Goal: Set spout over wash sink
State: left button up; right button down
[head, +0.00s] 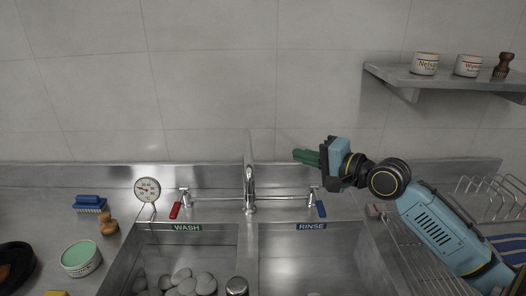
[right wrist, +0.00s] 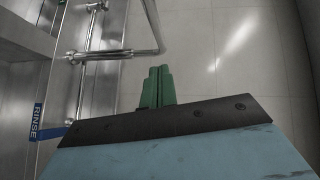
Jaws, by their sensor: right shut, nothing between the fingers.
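The metal spout (head: 249,175) stands upright on the faucet between the two basins. In the head view it lines up with the divider, and I cannot tell exactly where its outlet points. It also shows as a bent pipe in the right wrist view (right wrist: 156,30). The wash sink (head: 143,238) is the left basin, under a green WASH label. My right gripper (head: 297,156) is right of the spout, its green fingers shut, empty and pointing left toward it. The fingers also show in the right wrist view (right wrist: 158,72), apart from the pipe. My left gripper is out of view.
The rinse basin (head: 310,262) is at right. A red-handled tap (head: 177,206) and a blue-handled tap (head: 319,206) flank the spout. A thermometer (head: 147,190) stands at left. A wall shelf (head: 440,80) and a wire rack (head: 490,190) are at right.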

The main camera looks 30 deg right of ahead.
aim_at(248, 162)
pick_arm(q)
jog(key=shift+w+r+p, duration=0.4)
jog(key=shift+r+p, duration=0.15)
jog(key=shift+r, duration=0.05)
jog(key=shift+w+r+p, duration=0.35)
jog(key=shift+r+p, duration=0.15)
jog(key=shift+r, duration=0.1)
pick_arm(e)
jog(key=w+a+f, duration=0.2)
jog(key=w+a, duration=0.3)
jog(key=w, duration=0.3)
jog(key=shift+w+a, duration=0.2)
jog(key=shift+a+r, duration=0.1)
